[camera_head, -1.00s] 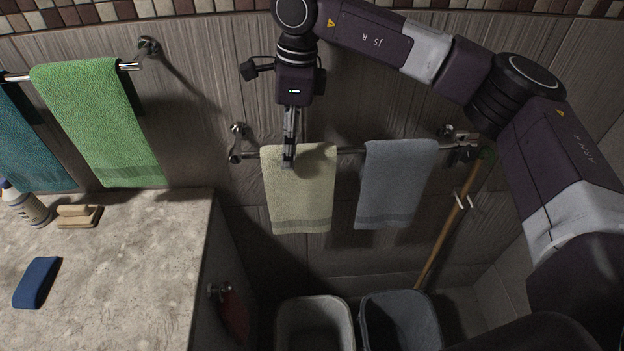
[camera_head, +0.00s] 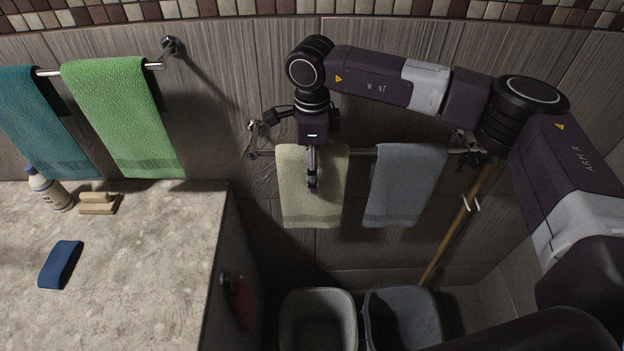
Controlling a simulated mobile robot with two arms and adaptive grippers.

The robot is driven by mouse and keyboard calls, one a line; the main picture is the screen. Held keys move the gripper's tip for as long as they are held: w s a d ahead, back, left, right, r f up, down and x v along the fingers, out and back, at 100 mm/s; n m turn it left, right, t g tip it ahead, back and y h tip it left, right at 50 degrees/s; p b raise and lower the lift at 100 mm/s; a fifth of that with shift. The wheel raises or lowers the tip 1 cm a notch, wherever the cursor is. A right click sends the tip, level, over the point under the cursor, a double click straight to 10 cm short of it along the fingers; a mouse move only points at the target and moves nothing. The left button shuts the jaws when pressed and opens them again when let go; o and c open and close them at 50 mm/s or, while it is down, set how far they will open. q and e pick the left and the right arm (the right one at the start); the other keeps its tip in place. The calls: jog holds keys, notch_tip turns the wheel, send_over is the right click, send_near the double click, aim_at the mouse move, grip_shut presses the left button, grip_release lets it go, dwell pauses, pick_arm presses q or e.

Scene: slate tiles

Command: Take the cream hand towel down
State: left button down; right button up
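The cream hand towel (camera_head: 296,205) hangs over the wall rail (camera_head: 360,151), left of a grey-blue towel (camera_head: 403,185) on the same rail. My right gripper (camera_head: 312,187) comes down from above, in front of the cream towel's upper middle, and covers a narrow strip of it. Its fingers show nearly edge-on, so I cannot tell whether they are open, shut or pinching cloth. My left gripper is not in view.
Two bins, one light grey (camera_head: 318,294) and one dark grey (camera_head: 402,294), stand below the towels. A wooden pole (camera_head: 450,235) leans at right. A stone counter (camera_head: 140,270) holds a bottle (camera_head: 50,190), a brush (camera_head: 99,203) and a blue sponge (camera_head: 60,265). Green (camera_head: 120,110) and teal (camera_head: 40,120) towels hang at left.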

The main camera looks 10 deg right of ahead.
jog(key=c, duration=1.3)
jog(key=shift+c, duration=0.4)
jog(key=shift+r, duration=0.1)
jog(key=shift+r, duration=0.1)
jog(key=r+b, duration=0.1)
jog(key=r, duration=0.3)
jog(key=r+b, duration=0.1)
jog(key=r, duration=0.2)
jog(key=r+b, duration=0.1)
jog(key=r, duration=0.3)
jog(key=shift+s+r, duration=0.25)
jog(key=shift+r, duration=0.05)
jog(key=s+a+b, duration=0.1)
jog(key=s+b, duration=0.2)
jog(key=s, duration=0.5)
jog(key=s+a+b, duration=0.2)
jog(key=s+b, duration=0.1)
jog(key=s, duration=0.6)
jog(key=shift+s+a, duration=0.15)
jog(key=shift+a, duration=0.15)
